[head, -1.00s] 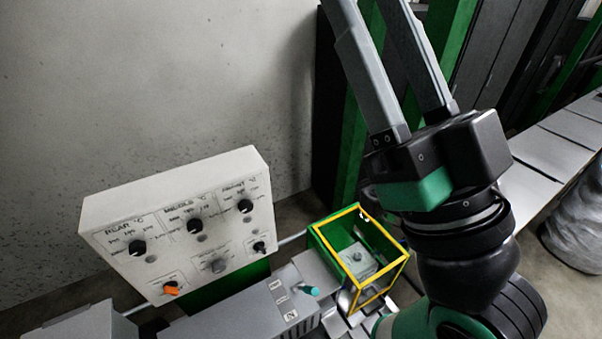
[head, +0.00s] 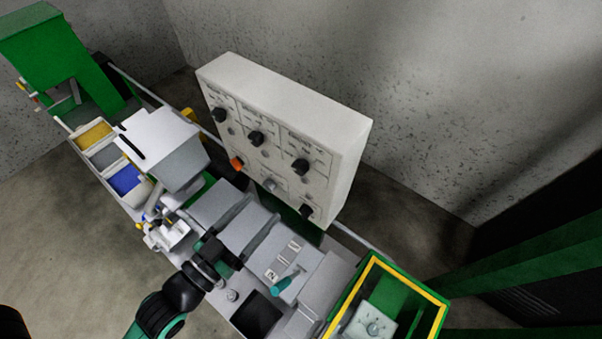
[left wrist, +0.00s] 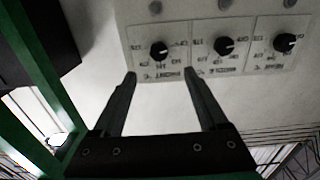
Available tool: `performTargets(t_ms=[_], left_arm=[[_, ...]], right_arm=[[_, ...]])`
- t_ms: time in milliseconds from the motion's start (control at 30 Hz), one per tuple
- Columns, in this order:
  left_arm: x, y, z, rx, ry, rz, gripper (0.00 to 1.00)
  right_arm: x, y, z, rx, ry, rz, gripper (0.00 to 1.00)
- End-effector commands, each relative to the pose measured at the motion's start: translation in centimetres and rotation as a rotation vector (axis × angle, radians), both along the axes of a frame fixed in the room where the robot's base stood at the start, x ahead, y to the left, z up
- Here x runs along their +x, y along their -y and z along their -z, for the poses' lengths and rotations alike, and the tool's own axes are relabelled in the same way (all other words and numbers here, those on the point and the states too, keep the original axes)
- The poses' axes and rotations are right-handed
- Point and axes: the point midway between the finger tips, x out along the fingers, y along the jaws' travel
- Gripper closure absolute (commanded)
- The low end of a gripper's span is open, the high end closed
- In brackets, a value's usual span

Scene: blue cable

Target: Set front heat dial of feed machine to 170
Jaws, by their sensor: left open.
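The feed machine's white control panel (head: 283,140) stands behind the line in the head view. The front heat dial (head: 300,166) is the black knob at the right of its upper row. In the left wrist view the panel is upside down, and the front dial (left wrist: 159,50) is the leftmost black knob, its setting too small to read surely. My left gripper (head: 262,208) points toward the panel from its near side. In the left wrist view its two fingers (left wrist: 160,73) are apart and empty, with the front dial beyond the gap, not touched. My right gripper is not in view.
The middle dial (head: 256,138) and rear dial (head: 219,114) sit left of the front dial. An orange knob (head: 237,162) and a small black knob (head: 306,211) are below. A yellow-edged green frame (head: 440,310) stands at the lower right.

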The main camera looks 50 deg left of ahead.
Motion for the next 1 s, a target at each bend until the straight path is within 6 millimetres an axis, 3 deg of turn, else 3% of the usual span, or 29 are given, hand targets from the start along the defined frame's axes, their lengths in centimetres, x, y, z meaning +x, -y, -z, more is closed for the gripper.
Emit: performTargets(t_ms=[167, 400, 600, 800, 1000], left_arm=[[1.7, -0.3, 0.2, -0.001, 0.007, 0.0, 0.24], [5.9, -0.9, 0.2, 0.002, 0.01, 0.001, 0.24], [9.9, -1.6, -0.3, -0.001, 0.002, 0.002, 0.24], [11.3, -1.8, -0.1, -0.001, 0.002, 0.001, 0.24], [11.4, -1.8, 0.0, 0.0, 0.001, 0.001, 0.24]], right_arm=[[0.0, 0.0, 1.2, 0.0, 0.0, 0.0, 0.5], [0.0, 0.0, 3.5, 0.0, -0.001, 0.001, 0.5], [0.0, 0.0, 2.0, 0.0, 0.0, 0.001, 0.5], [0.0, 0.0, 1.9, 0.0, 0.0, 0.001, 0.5], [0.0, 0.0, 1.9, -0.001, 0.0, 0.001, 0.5]])
